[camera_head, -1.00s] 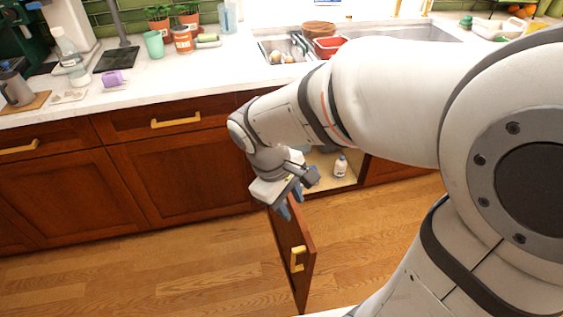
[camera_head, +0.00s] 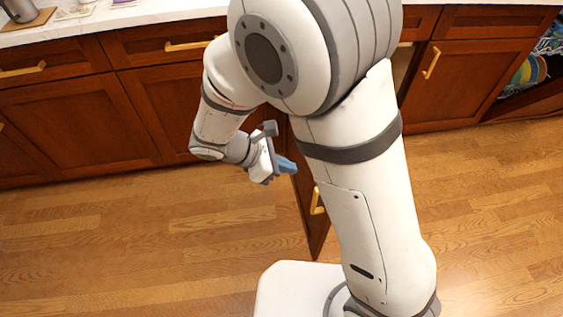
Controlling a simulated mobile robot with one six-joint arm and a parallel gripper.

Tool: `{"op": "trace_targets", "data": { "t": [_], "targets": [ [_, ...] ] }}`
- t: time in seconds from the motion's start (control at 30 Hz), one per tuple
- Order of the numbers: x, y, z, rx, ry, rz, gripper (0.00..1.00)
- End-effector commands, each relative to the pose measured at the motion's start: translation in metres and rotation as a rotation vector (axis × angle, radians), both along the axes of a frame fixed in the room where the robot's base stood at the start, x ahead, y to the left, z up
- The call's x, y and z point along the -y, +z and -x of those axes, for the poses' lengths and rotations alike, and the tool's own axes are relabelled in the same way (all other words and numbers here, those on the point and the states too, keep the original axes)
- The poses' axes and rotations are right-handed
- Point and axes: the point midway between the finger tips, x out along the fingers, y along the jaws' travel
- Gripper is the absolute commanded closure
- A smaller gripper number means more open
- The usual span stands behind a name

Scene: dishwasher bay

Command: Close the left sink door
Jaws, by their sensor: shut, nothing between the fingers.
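The left sink door (camera_head: 307,207) is dark red wood and stands open, swung out from the cabinet front into the room. Its brass handle (camera_head: 317,201) shows on the right face, next to my arm. My gripper (camera_head: 288,167) is to the left of the door, near its upper part, with its blue fingers pointing right toward it. The fingers are shut with nothing between them. I cannot tell whether the fingertips touch the door. My arm hides most of the sink cabinet opening and part of the door.
The right sink door (camera_head: 424,80) is shut, with a brass handle. At the far right, an open dishwasher bay (camera_head: 535,75) shows dishes. Closed cabinets and drawers line the left under the white counter (camera_head: 130,14). The wood floor (camera_head: 150,240) is clear on both sides.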

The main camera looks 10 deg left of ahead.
Motion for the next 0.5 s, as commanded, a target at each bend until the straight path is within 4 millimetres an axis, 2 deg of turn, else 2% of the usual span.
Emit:
{"op": "trace_targets", "data": {
  "t": [0.03, 0.2, 0.4, 0.5],
  "targets": [
    [0.009, -0.011, -0.002, -0.001, -0.004, 0.003, 1.00],
    [0.033, -0.034, -0.010, -0.002, -0.003, 0.003, 1.00],
    [0.060, -0.031, -0.019, 0.000, -0.003, -0.001, 1.00],
    [0.066, -0.031, -0.021, 0.001, -0.001, -0.001, 1.00]
  ]
}}
